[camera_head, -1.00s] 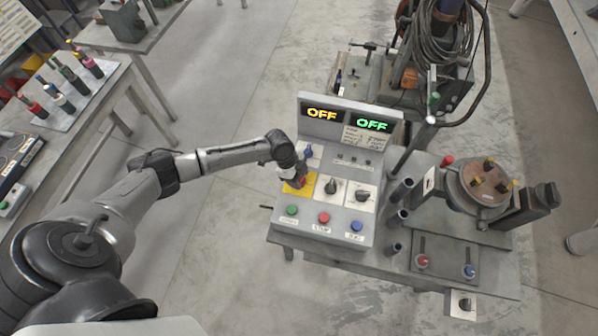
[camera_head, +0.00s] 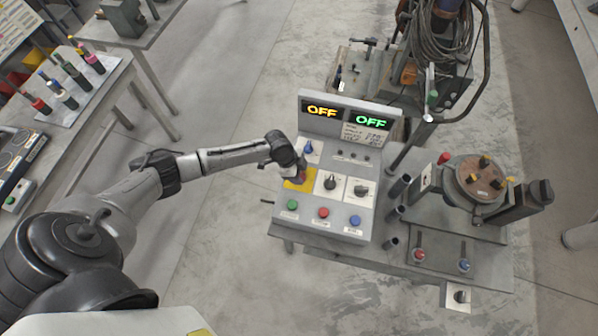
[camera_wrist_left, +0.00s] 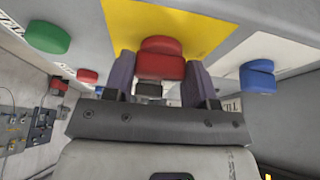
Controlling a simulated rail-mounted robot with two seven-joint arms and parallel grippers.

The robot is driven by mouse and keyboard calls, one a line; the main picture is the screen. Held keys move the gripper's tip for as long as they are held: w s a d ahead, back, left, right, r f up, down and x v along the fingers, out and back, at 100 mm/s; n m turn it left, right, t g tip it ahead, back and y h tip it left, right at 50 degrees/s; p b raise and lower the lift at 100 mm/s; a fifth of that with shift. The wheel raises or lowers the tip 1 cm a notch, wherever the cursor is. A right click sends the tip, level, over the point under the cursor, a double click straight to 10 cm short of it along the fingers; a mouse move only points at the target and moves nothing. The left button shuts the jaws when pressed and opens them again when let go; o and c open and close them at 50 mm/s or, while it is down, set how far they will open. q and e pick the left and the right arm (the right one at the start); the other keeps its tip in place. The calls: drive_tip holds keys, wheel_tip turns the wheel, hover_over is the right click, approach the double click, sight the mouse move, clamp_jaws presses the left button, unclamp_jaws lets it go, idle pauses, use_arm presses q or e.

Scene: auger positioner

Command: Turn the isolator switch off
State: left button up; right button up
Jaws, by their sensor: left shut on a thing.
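The isolator switch is a red knob (camera_wrist_left: 160,60) on a yellow plate (camera_wrist_left: 190,28) in the left wrist view. My left gripper (camera_wrist_left: 160,82) is shut on this knob, with one finger on each side of it. In the head view the gripper (camera_head: 298,175) is over the yellow plate (camera_head: 301,184) on the grey control console (camera_head: 340,205), and it hides most of the knob there. Two console displays read OFF, one in yellow (camera_head: 322,111) and one in green (camera_head: 370,121). My right gripper is not in view.
Two black rotary knobs (camera_head: 330,182) (camera_head: 361,190) sit right of the yellow plate. Green (camera_head: 292,205), red (camera_head: 323,212) and blue (camera_head: 355,220) buttons line the console's front. A blue-knobbed switch (camera_head: 308,147) is just behind the gripper. A turntable (camera_head: 482,180) stands to the right.

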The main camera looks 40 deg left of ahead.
use_arm(q)
drive_tip(key=o, duration=0.9)
drive_tip(key=v, duration=1.3)
drive_tip(key=shift+s+a+r, duration=0.1)
drive_tip(key=shift+a+r, duration=0.1)
drive_tip(key=shift+r, duration=0.15)
